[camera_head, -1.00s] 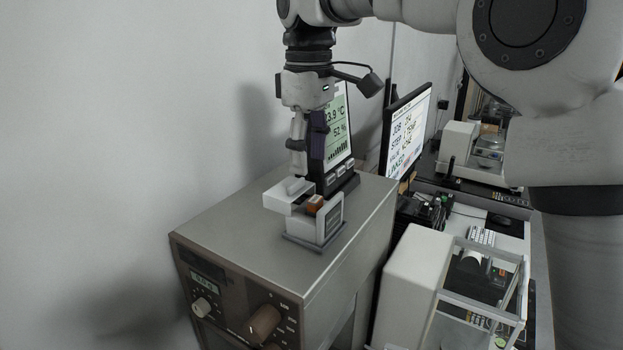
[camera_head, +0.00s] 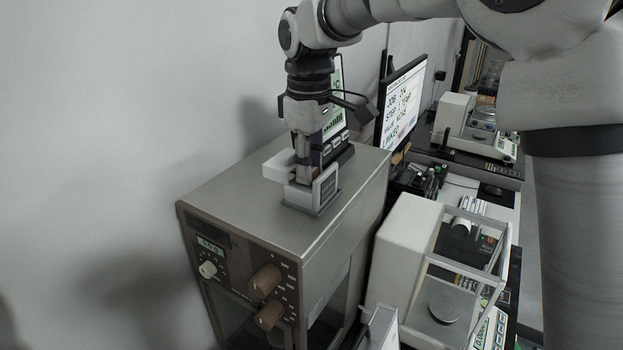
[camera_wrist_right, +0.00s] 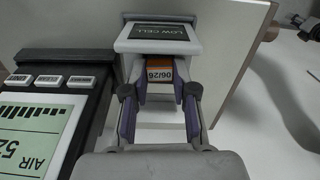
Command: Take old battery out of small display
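The small display (camera_head: 326,189) is a white unit on a grey base on top of the brown-fronted cabinet. In the wrist view its screen (camera_wrist_right: 158,32) reads "LOW CELL". The old battery (camera_wrist_right: 160,70), orange with "06/26" on it, sits in its open bay; the head view hides it behind the fingers. My right gripper (camera_head: 308,172) points down into the bay. In the wrist view its purple-padded fingers (camera_wrist_right: 159,90) are apart, one on each side of the battery; I cannot tell whether they touch it. My left gripper is out of view.
A taller display (camera_wrist_right: 45,120) with an air reading stands close beside the small one. The cabinet top (camera_head: 240,195) is otherwise bare. A monitor (camera_head: 402,100) and a glass-sided balance (camera_head: 410,260) stand to the right; the wall is on the left.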

